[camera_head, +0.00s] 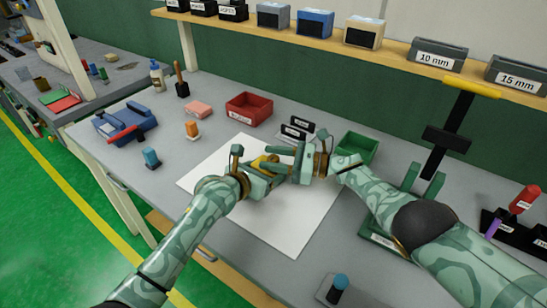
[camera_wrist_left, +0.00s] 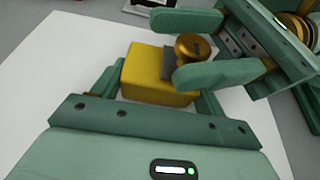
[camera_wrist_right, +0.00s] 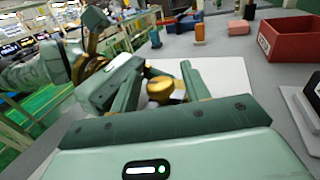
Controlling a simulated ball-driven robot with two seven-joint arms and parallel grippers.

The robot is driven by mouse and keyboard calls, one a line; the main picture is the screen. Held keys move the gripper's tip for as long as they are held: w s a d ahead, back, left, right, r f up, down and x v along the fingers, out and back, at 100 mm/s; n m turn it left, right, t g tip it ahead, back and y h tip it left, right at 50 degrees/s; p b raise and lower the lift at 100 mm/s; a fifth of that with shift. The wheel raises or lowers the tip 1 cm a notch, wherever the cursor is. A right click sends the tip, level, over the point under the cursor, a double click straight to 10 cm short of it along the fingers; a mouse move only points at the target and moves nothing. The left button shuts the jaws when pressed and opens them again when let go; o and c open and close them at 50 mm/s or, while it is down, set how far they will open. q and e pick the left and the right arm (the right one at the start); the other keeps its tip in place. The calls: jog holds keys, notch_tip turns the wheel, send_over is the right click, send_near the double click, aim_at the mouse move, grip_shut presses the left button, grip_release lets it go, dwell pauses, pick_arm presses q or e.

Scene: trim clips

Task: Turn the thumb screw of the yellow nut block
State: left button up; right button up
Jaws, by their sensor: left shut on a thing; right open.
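The yellow nut block (camera_wrist_left: 148,72) sits between the fingers of my left gripper (camera_wrist_left: 158,92), which is shut on it above the white sheet. In the head view the block (camera_head: 260,163) is partly hidden by both grippers. Its round brass thumb screw (camera_wrist_left: 192,46) sticks out of the dark plate on the block's side facing my right gripper (camera_wrist_left: 200,46). My right gripper is open, with one finger on either side of the screw; I cannot tell if either finger touches it. The right wrist view shows the screw (camera_wrist_right: 160,88) between the right fingers.
The white sheet (camera_head: 295,235) lies under both grippers. Behind stand a red bin (camera_head: 249,109), a green bin (camera_head: 358,148) and small dark label blocks (camera_head: 297,129). A blue tool (camera_head: 125,123) and an orange item (camera_head: 192,130) are at left. The sheet's front is clear.

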jog(key=shift+c, duration=0.3)
jog(key=c, duration=0.8)
jog(key=shift+c, duration=0.2)
jog(key=shift+w+d+f, duration=0.1)
jog(key=shift+f+m+t+h, duration=0.15)
jog(key=shift+m+t+h, duration=0.2)
jog(key=shift+t, duration=0.35)
jog(key=shift+s+m+t+h, duration=0.2)
jog(key=shift+m+t+h, duration=0.05)
jog(key=shift+m+t, duration=0.7)
jog(key=shift+a+m+t+h, duration=0.15)
jog(key=shift+m+t+h, duration=0.7)
jog(key=shift+t, duration=0.4)
jog(key=shift+a+m+t+h, duration=0.1)
jog(key=shift+m+t+h, duration=0.7)
jog(key=shift+t, duration=0.4)
jog(key=shift+r, duration=0.2)
